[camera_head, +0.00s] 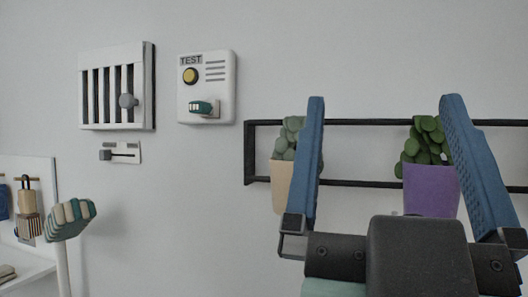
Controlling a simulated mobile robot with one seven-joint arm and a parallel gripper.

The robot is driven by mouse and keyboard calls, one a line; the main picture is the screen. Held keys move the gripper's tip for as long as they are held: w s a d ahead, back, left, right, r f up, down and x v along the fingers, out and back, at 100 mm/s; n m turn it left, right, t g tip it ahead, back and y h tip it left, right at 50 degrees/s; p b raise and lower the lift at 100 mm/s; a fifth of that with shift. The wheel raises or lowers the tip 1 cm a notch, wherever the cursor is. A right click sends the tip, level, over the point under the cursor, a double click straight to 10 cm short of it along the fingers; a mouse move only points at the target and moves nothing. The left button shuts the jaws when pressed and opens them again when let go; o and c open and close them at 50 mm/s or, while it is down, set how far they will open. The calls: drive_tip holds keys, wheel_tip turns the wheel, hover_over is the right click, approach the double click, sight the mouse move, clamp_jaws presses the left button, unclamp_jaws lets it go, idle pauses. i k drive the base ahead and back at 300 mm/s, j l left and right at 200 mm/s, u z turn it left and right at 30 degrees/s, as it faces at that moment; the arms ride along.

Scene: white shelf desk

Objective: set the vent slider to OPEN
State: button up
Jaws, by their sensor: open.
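A white vent (115,86) with dark vertical slots is on the wall at the upper left. Just below the vent is a small pale plate (128,147) with a dark horizontal slot. A small grey slider tab (104,155) sits at the left end of that slot. I cannot read any OPEN label on either. My gripper (383,101) is open and empty, at the right, well apart from the vent and the plate.
A white TEST box (208,72) with a yellow button and green handle is right of the vent. A black wall rack (345,123) with two potted plants lies behind my gripper. A striped head on a pole (72,219) stands lower left, near a board with hanging items.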

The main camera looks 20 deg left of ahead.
sight(104, 155)
drive_tip(key=u, duration=1.3)
